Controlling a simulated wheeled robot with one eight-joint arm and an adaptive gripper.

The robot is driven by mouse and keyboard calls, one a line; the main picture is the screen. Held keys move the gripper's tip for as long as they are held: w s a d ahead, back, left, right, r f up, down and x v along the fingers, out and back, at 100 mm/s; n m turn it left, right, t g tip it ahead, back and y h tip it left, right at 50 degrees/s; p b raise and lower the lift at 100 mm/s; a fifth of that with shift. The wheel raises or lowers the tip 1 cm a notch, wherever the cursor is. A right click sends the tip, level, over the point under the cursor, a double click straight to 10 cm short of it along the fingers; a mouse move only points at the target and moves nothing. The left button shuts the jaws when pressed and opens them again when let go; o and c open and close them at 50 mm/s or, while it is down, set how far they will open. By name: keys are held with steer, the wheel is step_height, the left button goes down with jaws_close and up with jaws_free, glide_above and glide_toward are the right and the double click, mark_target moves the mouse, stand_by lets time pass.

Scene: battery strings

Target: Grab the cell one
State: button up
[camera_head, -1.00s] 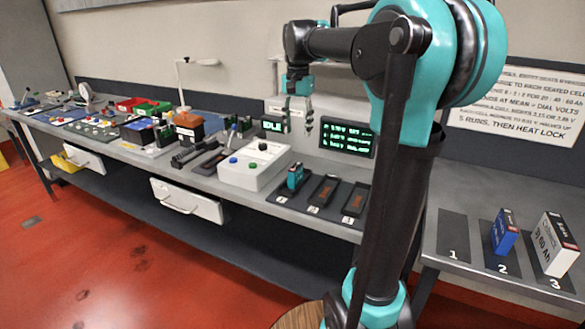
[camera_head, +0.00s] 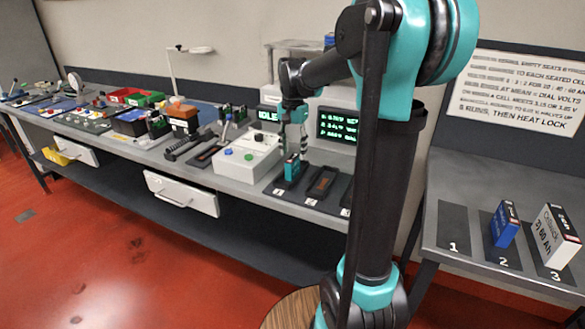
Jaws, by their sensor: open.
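A small teal cell (camera_head: 291,170) stands in the leftmost of the dark numbered seats beside the white button box. My gripper (camera_head: 292,147) is open, pointing down just above this cell, with its fingers close to the cell's top. I cannot tell whether the fingers touch it or straddle it. On the right bench, pad 1 (camera_head: 453,229) is bare. A blue cell (camera_head: 504,225) stands on pad 2 and a larger white cell (camera_head: 553,236) stands on pad 3.
The white button box (camera_head: 247,157) stands just left of the seats. The middle seat (camera_head: 322,182) is empty. Lit green-text screens (camera_head: 337,126) stand behind my gripper. My arm hides part of the bench to the right. A lamp (camera_head: 190,50) and several tools fill the bench's left.

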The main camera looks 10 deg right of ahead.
mark_target(293, 158)
steer(key=shift+s+f, duration=0.15)
steer(key=shift+f, duration=2.45)
steer(key=shift+c, duration=0.6)
jaws_close()
